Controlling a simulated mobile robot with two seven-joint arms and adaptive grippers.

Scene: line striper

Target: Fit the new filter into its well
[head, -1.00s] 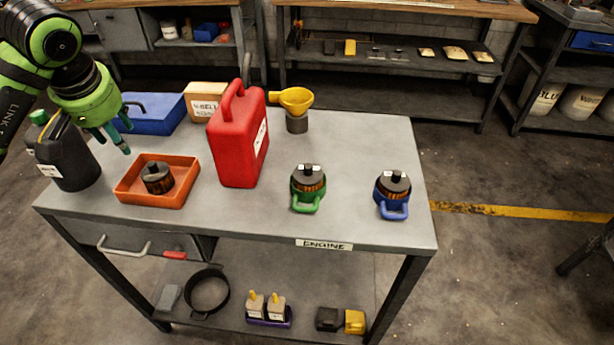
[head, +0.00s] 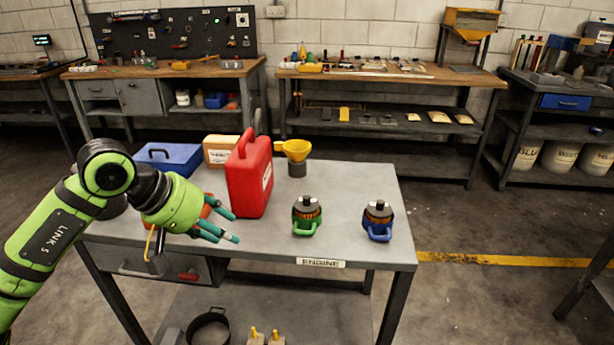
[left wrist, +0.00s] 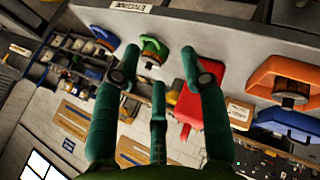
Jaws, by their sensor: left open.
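A filter with a dark top and orange-brown pleats stands in a green holder with a handle (head: 307,217) on the grey table (head: 345,190). A similar filter stands in a blue holder (head: 378,222) to its right. I cannot tell which filter is new. My left gripper (head: 224,227) is open and empty, left of the green holder. Its spread fingers (left wrist: 160,72) show in the left wrist view. My right gripper is not in view.
A blue box (head: 168,158) and a cardboard box (head: 220,151) stand at the back left. The table's right part is mostly clear.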

